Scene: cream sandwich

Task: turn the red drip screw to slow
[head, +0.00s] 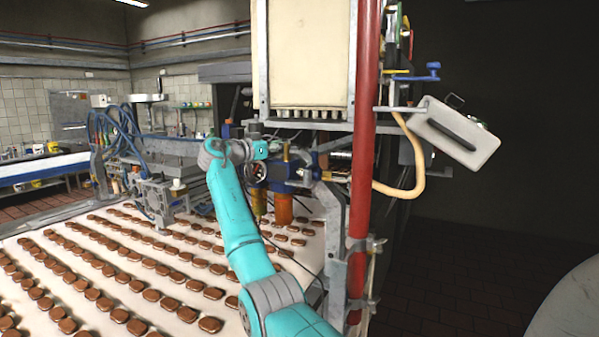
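I cannot make out the red drip screw for certain; it is too small or hidden among the valves and fittings (290,172) below the cream tank. My teal arm rises from the bottom and bends right at the wrist. My gripper (284,153) is at these fittings, in front of the blue block (278,171). Its fingers are small and dark against the machinery, so I cannot tell whether they are open or shut, or whether they touch anything. Two orange nozzles (283,208) hang below the fittings.
A red vertical pipe (364,150) stands right of the fittings, with a tan hose (412,180) beside it. The cream tank (308,50) is above. Rows of brown biscuits lie on a white conveyor (60,285) below. Dark floor is open at the right.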

